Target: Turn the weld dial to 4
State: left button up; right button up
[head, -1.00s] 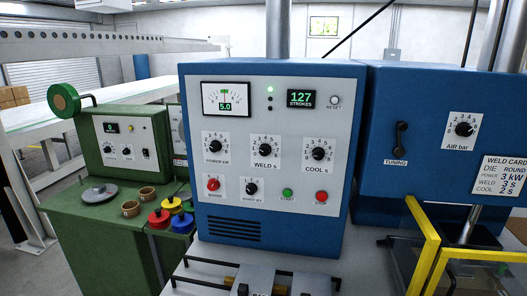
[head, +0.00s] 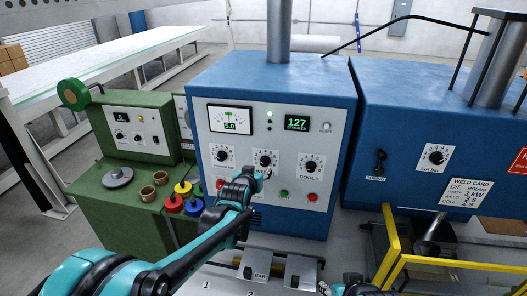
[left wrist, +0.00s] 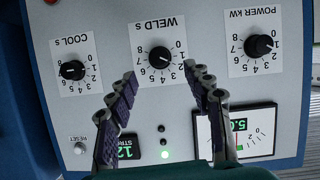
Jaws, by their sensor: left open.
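The weld dial (head: 265,161) is a black knob on a white scale plate, in the middle of the welder's grey panel. My left gripper (head: 258,182) is in front of the panel just below it, hiding the small knobs there. In the left wrist view, upside down, the weld dial (left wrist: 160,57) lies just beyond and between the open fingers of my left gripper (left wrist: 168,76). The fingers are empty and appear apart from the knob. I cannot read its pointer surely. Only part of my right arm shows at the bottom edge; its fingers are unclear.
The power dial (left wrist: 258,46) and cool dial (left wrist: 73,70) flank the weld dial. A meter (head: 230,119) and stroke counter (head: 297,123) sit above. Right of the panel hangs a weld card (head: 463,190). A yellow guard frame (head: 392,250) stands at lower right.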

aim_at(264, 164)
pick_arm(q)
jog(key=p+x, duration=0.1)
jog(key=x, duration=0.7)
jog(key=shift+r, duration=0.15)
jog(key=c, duration=1.2)
